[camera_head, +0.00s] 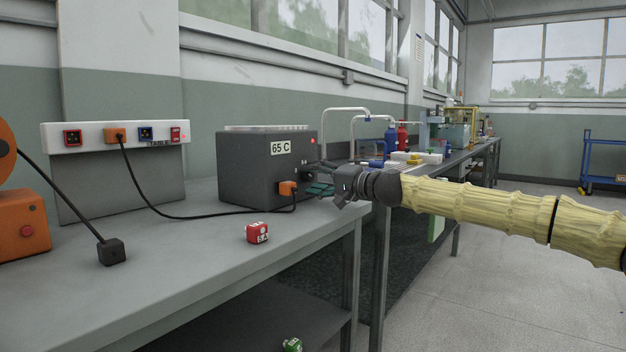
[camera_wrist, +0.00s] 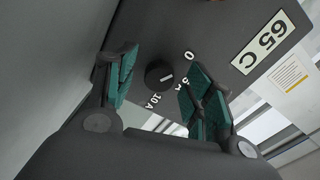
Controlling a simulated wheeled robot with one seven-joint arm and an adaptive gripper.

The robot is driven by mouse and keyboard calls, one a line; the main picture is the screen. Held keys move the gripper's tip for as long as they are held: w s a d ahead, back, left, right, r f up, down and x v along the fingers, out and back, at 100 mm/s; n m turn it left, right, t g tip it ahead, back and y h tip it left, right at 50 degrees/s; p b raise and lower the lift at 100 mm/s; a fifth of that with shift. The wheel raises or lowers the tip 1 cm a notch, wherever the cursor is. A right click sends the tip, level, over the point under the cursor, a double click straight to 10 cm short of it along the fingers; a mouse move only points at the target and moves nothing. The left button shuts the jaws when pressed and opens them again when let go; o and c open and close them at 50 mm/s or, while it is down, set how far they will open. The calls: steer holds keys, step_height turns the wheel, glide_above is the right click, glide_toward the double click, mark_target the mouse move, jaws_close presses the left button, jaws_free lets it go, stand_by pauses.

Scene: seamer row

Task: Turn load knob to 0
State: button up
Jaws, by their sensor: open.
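The load knob (camera_wrist: 158,76) is a round black knob on the dark face of the box marked 65 C (camera_head: 262,168). In the wrist view the labels 0, 5 A and 10 A stand around it. A short white mark on the knob points roughly toward the 5 A label, which is partly hidden by a finger. My gripper (camera_wrist: 163,88) is open, with one green-padded finger on each side of the knob and gaps visible between. In the head view my gripper (camera_head: 322,182) is at the box's right face and hides the knob.
An orange plug (camera_head: 287,188) with a black cable sits low on the box. The cable runs to a white socket strip (camera_head: 95,136). Curved pipes (camera_head: 345,110) stand behind my gripper.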

steer(key=v, duration=1)
steer(key=shift+s+d, duration=0.3)
steer(key=shift+d, duration=0.1)
steer(key=shift+d, duration=0.1)
